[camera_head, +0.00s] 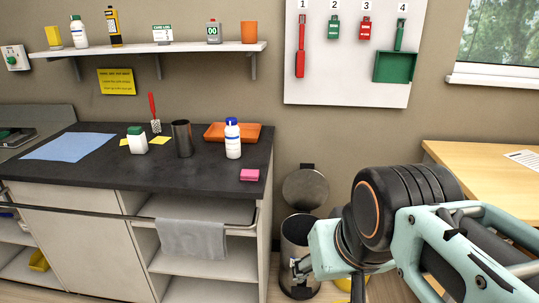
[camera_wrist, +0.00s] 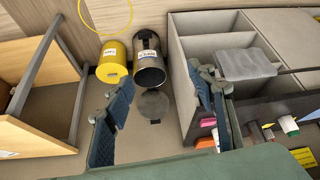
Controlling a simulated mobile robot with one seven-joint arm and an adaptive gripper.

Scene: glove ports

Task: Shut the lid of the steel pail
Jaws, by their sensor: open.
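The steel pail (camera_head: 296,238) stands on the floor just right of the counter, its dark mouth showing. Its round grey lid (camera_head: 305,190) is open, tipped up behind the mouth on the wall side. The wrist view shows the labelled pail (camera_wrist: 149,72) and the lid (camera_wrist: 155,104) between my fingers in the picture. My gripper (camera_head: 328,277) is open and empty, in front of the pail in the head view and hiding part of its lower body. In the wrist view my gripper (camera_wrist: 160,80) has its blue fingers spread, apart from the pail and lid.
A yellow pail (camera_wrist: 112,65) stands beside the steel one. The counter cabinet (camera_head: 90,240) with open shelves and a hanging grey towel (camera_head: 193,239) is on the left. A wooden table (camera_head: 485,165) is on the right. A tool board (camera_head: 348,80) hangs above.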

